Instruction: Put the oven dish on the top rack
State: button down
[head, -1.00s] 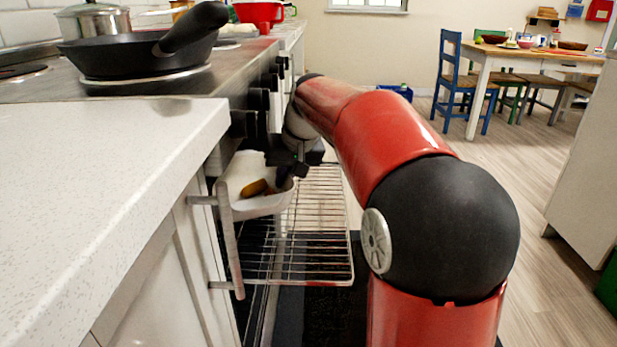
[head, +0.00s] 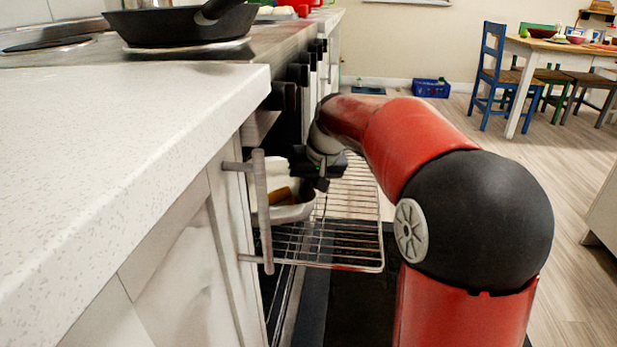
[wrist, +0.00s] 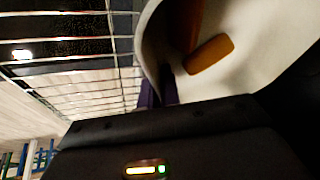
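The white oven dish (head: 292,212) holds orange-brown food and is at the oven opening, over the inner part of the pulled-out wire rack (head: 330,243). My gripper (head: 322,182) is at the dish's far right edge. In the wrist view the white dish (wrist: 270,62) fills the upper right, with an orange-brown piece inside. A dark finger (wrist: 157,92) of my gripper meets the dish's rim, and the gripper appears shut on it. The wire rack (wrist: 75,48) shows at the left of the wrist view. I cannot tell whether the dish touches the rack.
The outer part of the rack is bare. Open floor lies to the right.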

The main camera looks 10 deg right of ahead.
jog(key=shift+a, duration=0.1)
jog(key=c, duration=2)
grip_release()
jog(key=shift+f, duration=0.15)
jog(key=o, duration=0.4)
jog(key=p+v, duration=0.3)
jog(key=v, duration=0.9)
jog(key=s+f, duration=0.4)
jog(key=s, duration=0.4)
jog(key=s+a+f+h, duration=0.1)
jog(key=s+f, duration=0.3)
jog(key=s, duration=0.4)
jog(key=s+a+f+t+h, duration=0.1)
jog(key=s+f, duration=0.3)
jog(key=s, duration=0.5)
jog(key=shift+a, duration=0.25)
